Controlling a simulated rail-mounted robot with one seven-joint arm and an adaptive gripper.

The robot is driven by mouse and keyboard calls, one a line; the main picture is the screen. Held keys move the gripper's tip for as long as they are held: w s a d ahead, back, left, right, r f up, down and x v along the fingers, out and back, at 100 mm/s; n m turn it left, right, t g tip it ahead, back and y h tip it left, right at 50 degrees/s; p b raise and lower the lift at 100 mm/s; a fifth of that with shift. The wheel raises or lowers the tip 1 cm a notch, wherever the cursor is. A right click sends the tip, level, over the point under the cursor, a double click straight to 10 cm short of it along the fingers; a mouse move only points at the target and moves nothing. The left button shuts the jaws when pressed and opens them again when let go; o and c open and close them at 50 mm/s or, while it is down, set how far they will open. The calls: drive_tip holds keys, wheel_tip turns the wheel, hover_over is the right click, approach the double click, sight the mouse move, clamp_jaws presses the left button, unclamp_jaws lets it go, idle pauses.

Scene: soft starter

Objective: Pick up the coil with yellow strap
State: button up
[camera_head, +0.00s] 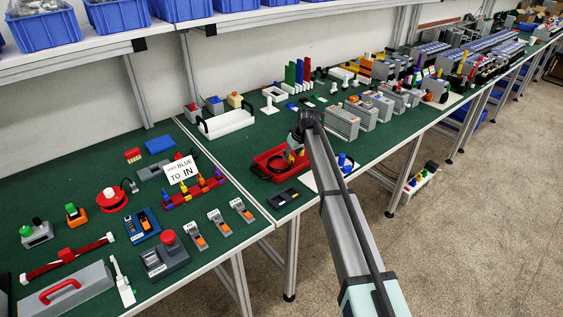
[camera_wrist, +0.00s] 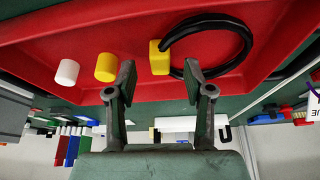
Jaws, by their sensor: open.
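The coil (camera_wrist: 249,38) is a black ring lying in the red tray, with a blocky yellow strap (camera_wrist: 159,57) on its left side in the wrist view. My gripper (camera_wrist: 160,82) is open and empty. Its two fingers stand either side of the yellow strap in the picture, and the right fingertip overlaps the inside of the ring. I cannot tell how far above the strap they are. In the head view my gripper (camera_head: 296,148) hangs over the red tray (camera_head: 259,163), and my arm hides part of the tray and the coil.
In the tray, a yellow cylinder (camera_wrist: 106,67) and a white cylinder (camera_wrist: 67,72) lie left of the strap. The tray's raised red wall is close to the fingers. A black box (camera_head: 284,197) is in front of the tray. Grey boxes (camera_head: 341,123) stand to the right.

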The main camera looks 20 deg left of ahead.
drive_tip(key=shift+x, duration=1.2)
clamp_jaws()
drive_tip(key=shift+r, duration=0.2)
